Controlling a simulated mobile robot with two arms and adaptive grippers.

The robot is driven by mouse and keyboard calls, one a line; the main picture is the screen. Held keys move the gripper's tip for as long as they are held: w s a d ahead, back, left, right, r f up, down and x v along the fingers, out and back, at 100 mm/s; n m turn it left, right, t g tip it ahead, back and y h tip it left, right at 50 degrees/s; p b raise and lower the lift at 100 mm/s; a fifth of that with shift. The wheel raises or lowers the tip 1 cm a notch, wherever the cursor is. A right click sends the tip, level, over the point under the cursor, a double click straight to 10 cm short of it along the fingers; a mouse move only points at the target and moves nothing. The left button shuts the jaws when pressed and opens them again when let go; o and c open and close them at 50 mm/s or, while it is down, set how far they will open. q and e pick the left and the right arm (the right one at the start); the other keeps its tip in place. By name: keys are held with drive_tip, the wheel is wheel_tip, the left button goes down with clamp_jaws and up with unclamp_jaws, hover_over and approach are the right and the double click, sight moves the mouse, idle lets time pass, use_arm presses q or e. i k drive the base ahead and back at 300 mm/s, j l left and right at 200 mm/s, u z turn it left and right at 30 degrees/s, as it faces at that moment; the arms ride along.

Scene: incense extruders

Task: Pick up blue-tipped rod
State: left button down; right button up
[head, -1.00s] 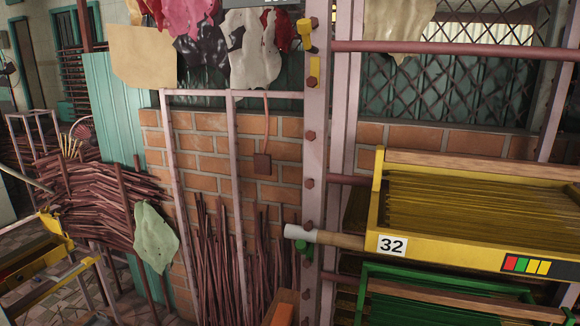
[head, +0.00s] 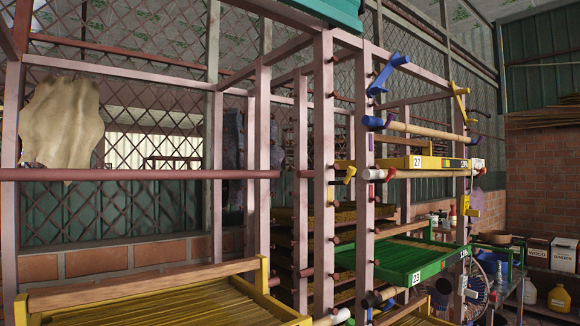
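Neither of my grippers shows in the head view.
A blue bracket (head: 388,73) juts out above the rod. A white-tipped rod (head: 420,174), a yellow tray (head: 408,162) and a green tray (head: 425,268) sit below it. Another yellow tray (head: 150,299) fills the lower left. Bottles and boxes stand at the right.

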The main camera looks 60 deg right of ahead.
sight(367, 121)
drive_tip(key=z, duration=2.6)
drive_tip(key=u, duration=0.55)
drive_tip(key=l+u, duration=0.8)
drive_tip(key=l, duration=0.2)
drive_tip(key=l+u, duration=0.35)
drive_tip(key=l, duration=0.15)
drive_tip(key=k, duration=0.05)
